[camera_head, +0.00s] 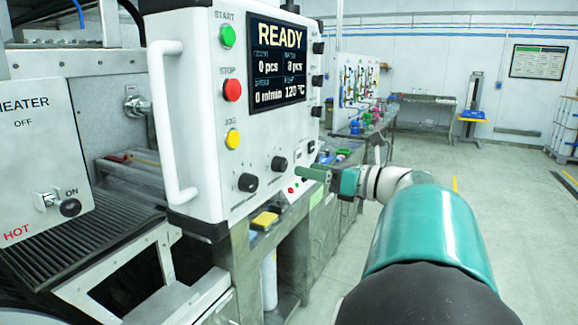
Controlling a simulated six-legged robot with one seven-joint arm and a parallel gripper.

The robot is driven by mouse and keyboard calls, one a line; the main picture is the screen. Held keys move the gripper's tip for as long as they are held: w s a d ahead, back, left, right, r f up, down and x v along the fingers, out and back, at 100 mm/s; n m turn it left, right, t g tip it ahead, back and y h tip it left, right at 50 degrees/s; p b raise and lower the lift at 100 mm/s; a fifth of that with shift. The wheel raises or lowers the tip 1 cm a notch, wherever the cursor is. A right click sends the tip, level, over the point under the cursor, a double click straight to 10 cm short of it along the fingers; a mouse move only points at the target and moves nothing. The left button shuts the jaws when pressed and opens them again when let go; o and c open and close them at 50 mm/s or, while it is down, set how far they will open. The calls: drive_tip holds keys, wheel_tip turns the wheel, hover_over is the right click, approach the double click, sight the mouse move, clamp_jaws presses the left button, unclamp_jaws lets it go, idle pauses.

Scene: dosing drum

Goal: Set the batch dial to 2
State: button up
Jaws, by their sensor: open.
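A white control panel (205,130) hangs at the centre left, with a READY display (277,62) on its upper front. Two black dials sit low on its front, a left dial (248,182) and a right dial (279,163). Their labels are too small to read, so I cannot tell which is the batch dial or its setting. My gripper (300,172) reaches in from the right, its green fingers just right of the right dial. It is open with nothing visible in it. A gap to the dial seems to remain, but depth is unclear.
Green (227,36), red (232,90) and yellow (233,138) buttons line the panel's front. A white handle (170,120) stands out at its left. A heater box (40,160) with a lever is far left. The floor (510,220) at right is open.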

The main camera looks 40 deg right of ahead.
sight(284, 167)
drive_tip(key=x, duration=0.6)
drive_tip(key=shift+w, duration=0.1)
drive_tip(key=c, duration=1)
drive_tip(key=shift+n, duration=0.3)
drive_tip(key=n, duration=0.6)
drive_tip(key=shift+a, duration=0.15)
drive_tip(key=n+y, duration=0.1)
drive_tip(key=n, duration=0.6)
drive_tip(key=shift+f+n, duration=0.15)
drive_tip(key=shift+n, duration=0.25)
drive_tip(key=n, duration=0.6)
drive_tip(key=shift+f+n, duration=0.1)
drive_tip(key=shift+n, duration=0.3)
drive_tip(key=n+y, duration=0.1)
drive_tip(key=n, duration=0.6)
